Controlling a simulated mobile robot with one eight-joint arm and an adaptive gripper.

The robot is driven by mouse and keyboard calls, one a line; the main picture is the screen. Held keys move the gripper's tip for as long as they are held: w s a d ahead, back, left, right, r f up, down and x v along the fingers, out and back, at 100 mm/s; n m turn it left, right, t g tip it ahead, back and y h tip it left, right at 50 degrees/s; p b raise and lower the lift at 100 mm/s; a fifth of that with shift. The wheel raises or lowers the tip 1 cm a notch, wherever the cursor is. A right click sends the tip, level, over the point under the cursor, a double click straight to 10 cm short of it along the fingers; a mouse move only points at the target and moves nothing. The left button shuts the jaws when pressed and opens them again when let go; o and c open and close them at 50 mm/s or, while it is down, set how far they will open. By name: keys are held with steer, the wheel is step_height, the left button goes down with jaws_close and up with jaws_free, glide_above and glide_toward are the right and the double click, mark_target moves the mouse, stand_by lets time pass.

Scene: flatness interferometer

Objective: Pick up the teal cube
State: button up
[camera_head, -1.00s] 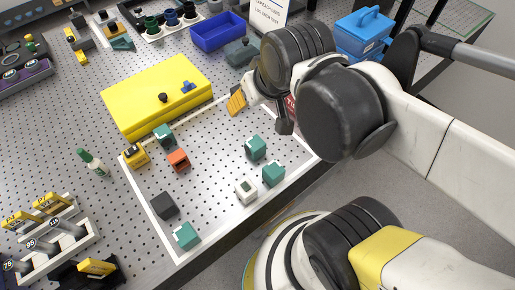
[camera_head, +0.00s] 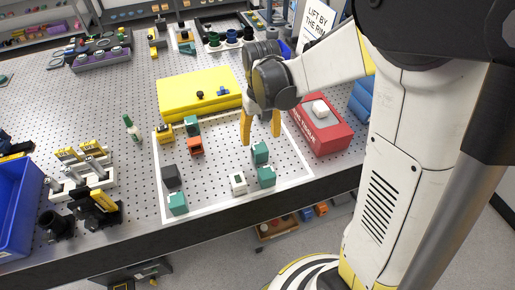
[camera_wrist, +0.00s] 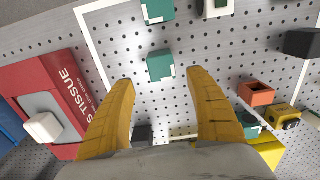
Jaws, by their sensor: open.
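Several teal cubes with white marks lie in the white-outlined area of the pegboard table. In the head view one teal cube (camera_head: 260,152) is just below my open, empty gripper (camera_head: 261,137). Another teal cube (camera_head: 266,177) is nearer the front, one (camera_head: 177,204) is at the front left, and one (camera_head: 191,126) is by the yellow case. In the wrist view a teal cube (camera_wrist: 160,66) shows between and just past the yellow fingertips (camera_wrist: 160,77), apparently below them. A second teal cube (camera_wrist: 157,11) is at the top edge, and another (camera_wrist: 250,122) is partly hidden at lower right.
An orange block (camera_head: 196,146), a black cube (camera_head: 171,176), a white block (camera_head: 238,183) and a yellow block (camera_head: 165,133) share the area. A yellow case (camera_head: 195,95) stands behind. A red tissue box (camera_head: 320,130) stands close on the right. Bare board surrounds the blocks.

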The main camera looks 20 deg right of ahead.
mark_target(260, 147)
steer(key=f+b, duration=0.1)
steer(key=f, duration=0.4)
steer(key=f+b, duration=0.1)
steer(key=f, duration=0.1)
steer(key=shift+s+a+f+b, duration=0.15)
steer(key=shift+s+b, duration=0.1)
steer(key=shift+b, duration=0.1)
steer(key=shift+c, duration=0.2)
jaws_close()
